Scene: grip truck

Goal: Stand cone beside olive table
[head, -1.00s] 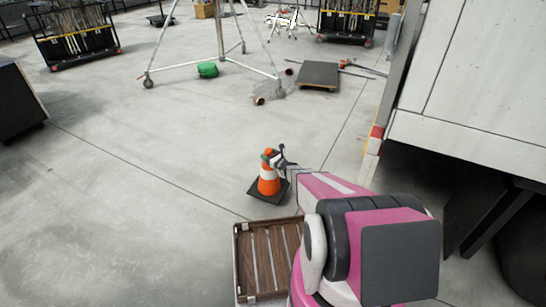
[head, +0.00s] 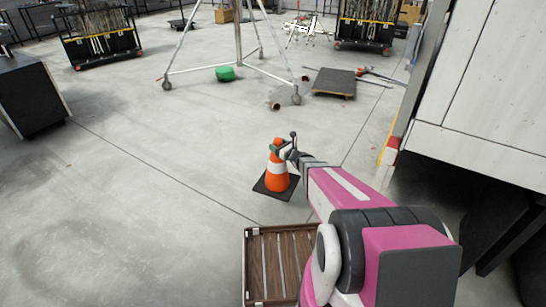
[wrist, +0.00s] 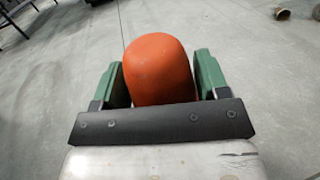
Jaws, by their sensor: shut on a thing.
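An orange and white traffic cone (head: 276,179) with a dark square base is upright in the middle of the head view. My gripper (head: 281,147) is shut on the cone near its top. In the wrist view the cone's rounded orange top (wrist: 158,70) sits between the two green fingers of my gripper (wrist: 158,82). I cannot tell whether the base touches the floor. No olive table can be made out in the head view.
A wooden slatted bed (head: 258,268) is at the bottom. A white truck-like body (head: 480,85) stands at the right. A wheeled tripod stand (head: 239,40), green object (head: 225,74) and dark flat dolly (head: 335,83) are beyond. Floor left of the cone is clear.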

